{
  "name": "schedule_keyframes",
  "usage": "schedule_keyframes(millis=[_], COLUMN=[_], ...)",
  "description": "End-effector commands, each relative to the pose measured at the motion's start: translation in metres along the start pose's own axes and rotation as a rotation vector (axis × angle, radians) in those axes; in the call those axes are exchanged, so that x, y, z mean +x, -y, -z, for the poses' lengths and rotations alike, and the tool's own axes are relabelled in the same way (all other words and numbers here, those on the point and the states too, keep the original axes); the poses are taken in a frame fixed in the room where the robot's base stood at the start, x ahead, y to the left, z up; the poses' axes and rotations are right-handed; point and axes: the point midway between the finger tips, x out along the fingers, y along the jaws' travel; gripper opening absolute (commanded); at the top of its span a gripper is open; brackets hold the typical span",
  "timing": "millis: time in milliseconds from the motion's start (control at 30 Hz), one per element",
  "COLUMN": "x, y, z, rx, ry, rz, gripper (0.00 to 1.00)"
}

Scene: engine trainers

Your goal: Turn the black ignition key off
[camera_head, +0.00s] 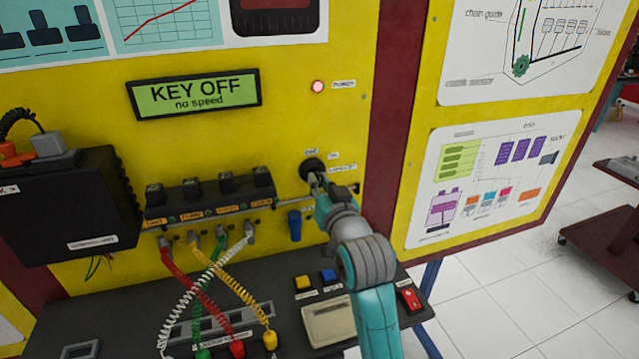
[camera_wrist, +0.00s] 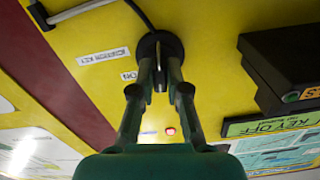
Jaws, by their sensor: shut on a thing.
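The black ignition key and its round black switch (camera_head: 312,167) sit on the yellow panel, right of the coil row. In the wrist view the round switch (camera_wrist: 158,42) lies straight ahead, and the key (camera_wrist: 160,78) shows between the fingertips. My gripper (camera_head: 317,182) is at the switch with its fingers closed on the key; it also shows in the wrist view (camera_wrist: 160,82). The arm hides part of the switch in the head view. The green display (camera_head: 194,93) reads "KEY OFF, no speed".
A small lit red lamp (camera_head: 318,87) is above the switch. Black coils (camera_head: 210,193) with coiled leads stand to the left, near a large black box (camera_head: 70,208). A blue part (camera_head: 294,225) hangs below left of the switch. A red rocker switch (camera_head: 410,299) is on the desk.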

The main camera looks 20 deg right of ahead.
Motion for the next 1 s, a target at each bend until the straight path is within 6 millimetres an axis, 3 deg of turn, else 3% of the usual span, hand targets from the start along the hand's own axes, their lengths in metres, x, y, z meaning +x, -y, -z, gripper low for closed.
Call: schedule_keyframes(millis=[333, 900, 933, 1000], x=[0.0000, 0.0000, 0.0000, 0.0000], y=[-0.0004, -0.0004, -0.0004, -0.0004], z=[-0.0006, -0.0007, -0.0007, -0.0006], rx=[-0.152, -0.183, -0.183, -0.183], ry=[0.001, 0.002, 0.002, 0.002], rz=[-0.001, -0.001, -0.001, -0.001], gripper=[0.00, 0.00, 0.19, 0.37])
